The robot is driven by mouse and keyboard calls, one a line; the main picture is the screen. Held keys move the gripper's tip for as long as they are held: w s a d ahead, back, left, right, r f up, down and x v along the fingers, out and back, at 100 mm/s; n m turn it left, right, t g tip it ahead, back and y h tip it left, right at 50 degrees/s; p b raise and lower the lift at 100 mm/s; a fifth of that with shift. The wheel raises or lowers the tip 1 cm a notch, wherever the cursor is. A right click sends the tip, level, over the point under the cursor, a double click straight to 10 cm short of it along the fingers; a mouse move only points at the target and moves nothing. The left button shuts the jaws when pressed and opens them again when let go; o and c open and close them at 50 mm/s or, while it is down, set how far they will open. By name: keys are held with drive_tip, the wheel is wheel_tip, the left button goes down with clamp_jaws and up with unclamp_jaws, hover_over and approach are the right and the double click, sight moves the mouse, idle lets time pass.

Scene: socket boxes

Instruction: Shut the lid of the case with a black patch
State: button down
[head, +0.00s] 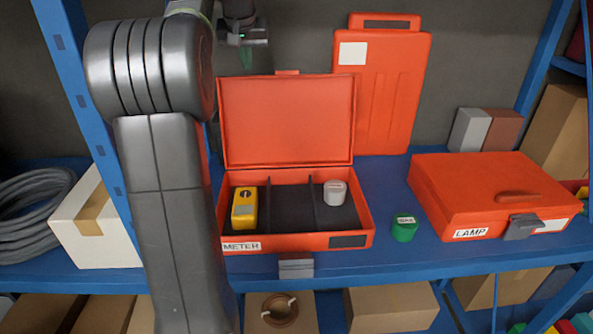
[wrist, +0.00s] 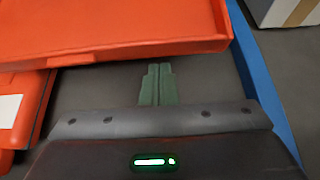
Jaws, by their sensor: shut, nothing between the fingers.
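The orange case labelled METER (head: 300,241) stands on the blue shelf with a black patch (head: 348,241) on its front right. Its lid (head: 287,120) is open and stands up at the back. A yellow meter (head: 244,208) lies in the left compartment and a pale grey piece (head: 335,192) in the right one. The front latch (head: 296,267) hangs down. My gripper (head: 246,56) is above and behind the lid's top edge, left of its middle. In the wrist view, its green fingers (wrist: 158,85) are together and empty, apart from the orange lid (wrist: 120,28).
A shut orange case labelled LAMP (head: 450,205) sits at right. A green piece (head: 404,229) stands between the two cases. A tall orange panel (head: 385,90) with a white label leans against the wall behind, right of the lid. A blue post (head: 85,90) is at left.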

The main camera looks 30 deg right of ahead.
drive_tip(key=shift+f, duration=0.2)
idle(0.3)
drive_tip(key=shift+f+b, duration=0.45)
drive_tip(key=shift+f, duration=0.05)
drive_tip(key=s+a+f+b, duration=0.1)
drive_tip(key=s+a+b, duration=0.4)
drive_tip(key=s, duration=0.5)
drive_tip(key=shift+f, duration=0.3)
idle(0.5)
drive_tip(key=shift+r, duration=0.1)
drive_tip(key=r+p, duration=0.1)
drive_tip(key=p, duration=0.1)
drive_tip(key=r+p, duration=0.1)
drive_tip(key=r, duration=0.1)
drive_tip(key=w+r+p, duration=0.1)
drive_tip(key=r+p, duration=0.1)
drive_tip(key=shift+d+r+p, duration=0.1)
drive_tip(key=shift+d+p, duration=0.25)
